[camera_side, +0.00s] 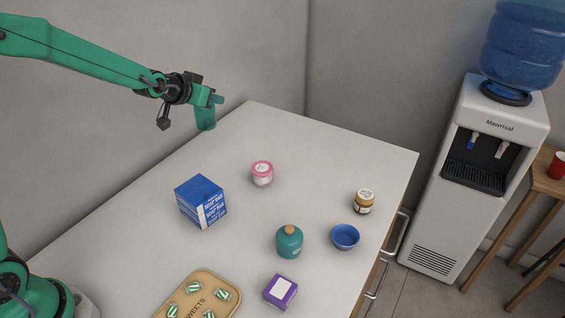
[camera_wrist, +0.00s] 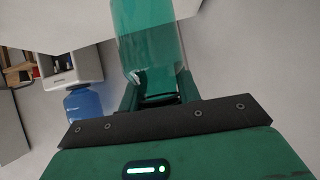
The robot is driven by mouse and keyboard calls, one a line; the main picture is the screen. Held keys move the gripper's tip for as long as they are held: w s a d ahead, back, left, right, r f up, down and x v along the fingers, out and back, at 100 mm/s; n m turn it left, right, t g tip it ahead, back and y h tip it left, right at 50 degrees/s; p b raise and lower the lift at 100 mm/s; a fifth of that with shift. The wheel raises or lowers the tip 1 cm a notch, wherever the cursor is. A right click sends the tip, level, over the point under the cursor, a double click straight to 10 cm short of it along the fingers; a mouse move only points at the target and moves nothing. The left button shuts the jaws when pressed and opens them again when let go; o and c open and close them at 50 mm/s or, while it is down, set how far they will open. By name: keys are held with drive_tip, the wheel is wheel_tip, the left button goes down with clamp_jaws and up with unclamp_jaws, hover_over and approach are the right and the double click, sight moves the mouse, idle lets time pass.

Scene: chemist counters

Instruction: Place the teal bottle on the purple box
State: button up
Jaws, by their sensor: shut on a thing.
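The teal bottle (camera_side: 205,119) is a translucent teal cylinder, held high above the far left part of the counter. My gripper (camera_side: 209,99) is shut on it. In the wrist view the bottle (camera_wrist: 148,40) stretches from between my jaws (camera_wrist: 160,92) to the top edge, and part of it is cut off there. The purple box (camera_side: 281,292), with a white label on top, stands on the counter near the front edge, well away from my gripper. Its top looks bare. It cannot be made out in the wrist view.
On the counter (camera_side: 330,165) stand a blue soap box (camera_side: 201,203), a pink jar (camera_side: 262,173), a teal jar with a wooden lid (camera_side: 289,243), a blue bowl (camera_side: 344,237), a small brown jar (camera_side: 364,201) and a sweets tray (camera_side: 232,283). The teal jar is close behind the purple box.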

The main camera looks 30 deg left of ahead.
drive_tip(key=w+a+f, duration=0.3)
drive_tip(key=w+a, duration=0.2)
drive_tip(key=w, duration=0.4)
drive_tip(key=w+a+f+n+y, duration=0.1)
drive_tip(key=w+a+f, duration=0.2)
drive_tip(key=w+a, duration=0.3)
drive_tip(key=shift+w+f, duration=0.2)
drive_tip(key=shift+w, duration=1.45)
drive_tip(key=shift+a, duration=0.1)
drive_tip(key=shift+f+n, duration=0.1)
drive_tip(key=shift+n, duration=0.2)
drive_tip(key=shift+f, duration=4.7)
drive_tip(key=o, duration=1)
drive_tip(key=shift+f, duration=0.1)
